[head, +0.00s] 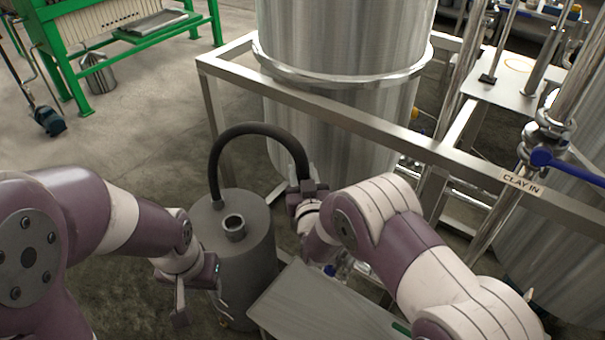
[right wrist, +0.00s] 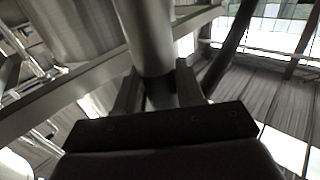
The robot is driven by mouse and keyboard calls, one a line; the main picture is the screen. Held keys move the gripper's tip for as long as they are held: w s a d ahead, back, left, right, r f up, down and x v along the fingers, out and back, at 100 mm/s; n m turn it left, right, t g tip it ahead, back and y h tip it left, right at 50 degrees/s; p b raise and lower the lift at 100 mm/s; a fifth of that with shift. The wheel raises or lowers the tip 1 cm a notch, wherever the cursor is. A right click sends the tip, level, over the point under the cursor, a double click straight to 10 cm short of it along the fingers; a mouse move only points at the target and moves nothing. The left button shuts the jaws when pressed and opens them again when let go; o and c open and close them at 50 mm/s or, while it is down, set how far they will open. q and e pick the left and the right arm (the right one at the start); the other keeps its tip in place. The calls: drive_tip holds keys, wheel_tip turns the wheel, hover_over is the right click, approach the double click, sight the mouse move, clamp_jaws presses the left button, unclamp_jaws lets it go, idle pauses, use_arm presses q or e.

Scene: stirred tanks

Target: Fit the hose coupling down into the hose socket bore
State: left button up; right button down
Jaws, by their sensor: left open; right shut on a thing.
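A black hose (head: 252,129) arches up from the left of the grey drum's (head: 252,270) top and comes down at my right gripper (head: 307,191). The hose socket (head: 234,228), a short upright ring with a dark open bore, stands on the drum top. My right gripper is shut on the hose coupling, to the right of the socket and apart from it. In the right wrist view the coupling (right wrist: 148,40) is a grey cylinder between the two fingers; the head view mostly hides it. My left gripper (head: 203,306) is open and empty, low beside the drum's left side.
A metal frame rail (head: 330,112) runs behind the hose, in front of a large steel tank (head: 340,45). A flat grey panel (head: 320,310) lies right of the drum, below my right arm. A green-framed machine (head: 105,25) stands far left; floor before it is mostly open.

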drive_tip(key=shift+f+b, duration=1.35)
drive_tip(key=shift+f, duration=0.15)
drive_tip(key=c, duration=0.6)
unclamp_jaws()
drive_tip(key=shift+s, duration=0.1)
drive_tip(key=s+d, duration=0.2)
drive_tip(key=s, duration=1)
drive_tip(key=shift+s, duration=0.2)
